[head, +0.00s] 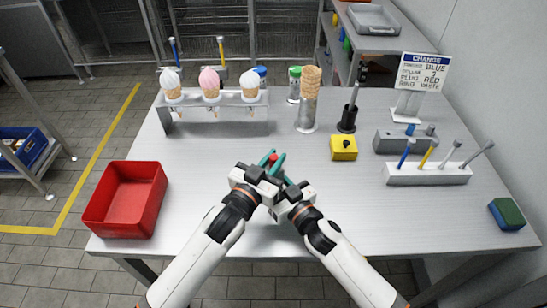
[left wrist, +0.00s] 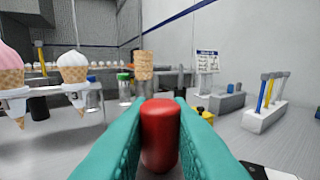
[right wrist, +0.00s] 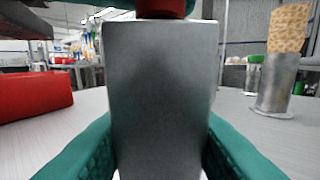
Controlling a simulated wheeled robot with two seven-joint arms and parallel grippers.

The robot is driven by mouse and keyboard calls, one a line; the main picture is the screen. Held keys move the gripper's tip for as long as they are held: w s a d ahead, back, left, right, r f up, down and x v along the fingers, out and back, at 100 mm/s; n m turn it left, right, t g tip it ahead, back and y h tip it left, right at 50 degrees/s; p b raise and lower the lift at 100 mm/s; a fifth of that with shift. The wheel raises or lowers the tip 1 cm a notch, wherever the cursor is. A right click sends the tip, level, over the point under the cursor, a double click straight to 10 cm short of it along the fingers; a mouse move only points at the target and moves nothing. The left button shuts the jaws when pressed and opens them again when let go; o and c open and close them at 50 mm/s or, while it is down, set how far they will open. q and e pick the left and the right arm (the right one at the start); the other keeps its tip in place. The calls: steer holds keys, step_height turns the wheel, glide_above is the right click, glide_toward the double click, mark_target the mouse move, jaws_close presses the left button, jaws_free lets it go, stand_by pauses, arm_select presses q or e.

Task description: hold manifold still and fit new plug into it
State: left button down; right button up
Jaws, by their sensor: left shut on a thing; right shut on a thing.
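My left gripper (left wrist: 160,125) is shut on a red plug (left wrist: 160,135), which stands between its teal fingers. In the head view the left gripper (head: 271,160) is over the middle of the table, with a little red showing between its fingertips. My right gripper (right wrist: 160,150) is shut on a grey metal block, the manifold (right wrist: 160,85), with one finger on each side. In the right wrist view the red plug (right wrist: 162,14) is at the block's top, under the left gripper's teal fingers. I cannot tell how deep it sits. The grippers hide the manifold in the head view.
A red bin (head: 126,200) is at the left. A cone rack (head: 212,108) stands at the back. A yellow box (head: 343,148), a grey block (head: 403,143), a tool holder (head: 428,174) and a "CHANGE" sign (head: 424,72) are at the right. The front table is clear.

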arm_select(q)
steer(key=shift+f, duration=0.15)
steer(key=c, duration=1.3)
jaws_free()
steer(key=shift+o, duration=0.2)
steer(key=v, duration=1.2)
arm_select(e)
steer(key=o, duration=1.5)
